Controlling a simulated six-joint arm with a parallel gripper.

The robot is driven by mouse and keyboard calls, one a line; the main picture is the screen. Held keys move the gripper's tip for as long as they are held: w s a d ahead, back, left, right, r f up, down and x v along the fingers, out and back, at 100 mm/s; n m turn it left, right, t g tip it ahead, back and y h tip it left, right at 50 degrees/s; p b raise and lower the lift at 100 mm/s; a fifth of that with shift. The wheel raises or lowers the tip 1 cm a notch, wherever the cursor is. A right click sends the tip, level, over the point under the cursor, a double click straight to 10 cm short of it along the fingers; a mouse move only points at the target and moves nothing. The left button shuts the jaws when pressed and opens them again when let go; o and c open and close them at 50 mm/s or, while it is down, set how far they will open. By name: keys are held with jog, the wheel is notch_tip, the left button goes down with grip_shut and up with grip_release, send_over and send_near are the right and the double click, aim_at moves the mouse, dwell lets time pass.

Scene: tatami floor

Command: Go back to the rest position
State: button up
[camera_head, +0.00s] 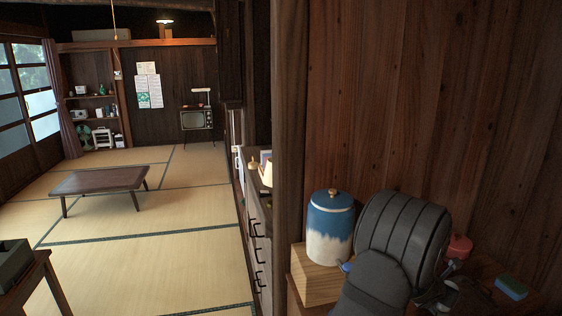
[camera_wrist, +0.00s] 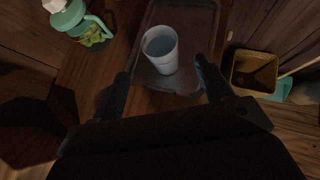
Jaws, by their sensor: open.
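In the wrist view my gripper (camera_wrist: 161,66) is open, with its two dark fingers spread apart and nothing held between them. A white cup (camera_wrist: 161,50) stands upright on a dark tray (camera_wrist: 190,20), beyond the fingertips and between them in the picture. I cannot tell how far the fingers are from the cup. In the head view my dark arm fills the lower right, over a wooden surface. My gripper is mostly hidden there behind the arm, and the cup does not show.
A blue-and-white jar (camera_head: 330,228) stands on a wooden block (camera_head: 318,280) beside my arm. A red pot (camera_head: 460,247) and a sponge (camera_head: 511,287) lie right. The wrist view shows a teal jug (camera_wrist: 75,20) and a bin (camera_wrist: 253,70). A wooden wall (camera_head: 440,100) stands behind.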

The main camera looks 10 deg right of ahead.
jog(key=x, duration=1.2)
jog(key=shift+f, duration=0.1)
jog(key=shift+r, duration=4.1)
jog(key=w+a+r, duration=0.9)
jog(key=a+r, duration=0.1)
jog(key=r, duration=0.4)
jog(key=shift+a, duration=0.35)
jog(key=shift+o, duration=0.2)
jog(key=shift+f, duration=0.1)
